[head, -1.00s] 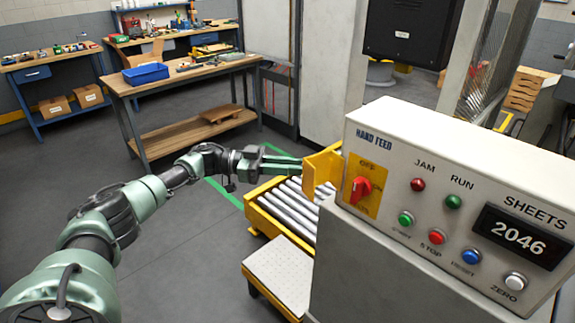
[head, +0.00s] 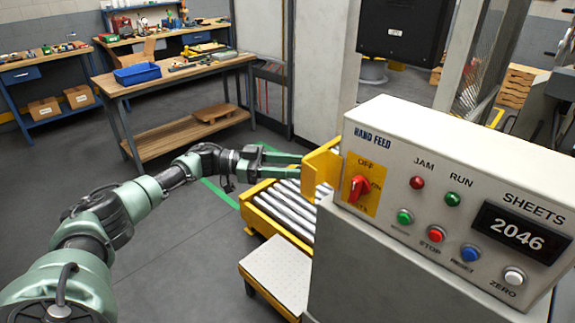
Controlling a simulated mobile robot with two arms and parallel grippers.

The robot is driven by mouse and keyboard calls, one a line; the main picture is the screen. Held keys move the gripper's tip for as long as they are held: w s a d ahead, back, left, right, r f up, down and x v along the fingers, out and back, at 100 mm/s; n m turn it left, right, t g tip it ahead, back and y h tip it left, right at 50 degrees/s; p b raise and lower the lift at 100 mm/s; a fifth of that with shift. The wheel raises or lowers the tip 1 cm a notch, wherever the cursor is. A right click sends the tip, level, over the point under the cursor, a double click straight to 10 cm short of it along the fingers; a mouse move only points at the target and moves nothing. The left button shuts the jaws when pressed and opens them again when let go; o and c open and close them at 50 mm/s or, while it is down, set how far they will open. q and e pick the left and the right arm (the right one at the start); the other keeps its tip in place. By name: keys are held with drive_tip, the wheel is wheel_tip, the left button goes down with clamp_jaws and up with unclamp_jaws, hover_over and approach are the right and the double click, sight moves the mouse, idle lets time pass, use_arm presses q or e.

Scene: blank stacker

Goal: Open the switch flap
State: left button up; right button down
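The yellow switch flap (head: 320,169) stands swung out to the left from the front of the white control panel (head: 458,195). The red rotary switch (head: 359,188) on its yellow plate is uncovered. My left gripper (head: 301,166) is at the flap's outer left edge, with its two fingers apart and pointing right. I cannot tell whether the fingertips touch the flap. Nothing shows between the fingers. My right gripper is out of view.
A roller conveyor (head: 289,210) with a yellow frame lies below the flap. A pale platform (head: 277,279) stands in front of it. Indicator lamps, push buttons and a counter (head: 520,233) reading 2046 sit right of the switch. The floor left of my arm is clear.

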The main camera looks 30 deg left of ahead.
use_arm(q)
drive_tip(key=shift+w+d, duration=0.1)
drive_tip(key=shift+d, duration=0.1)
drive_tip(key=b+v, duration=0.3)
drive_tip(key=v, duration=0.5)
drive_tip(key=shift+a, duration=0.2)
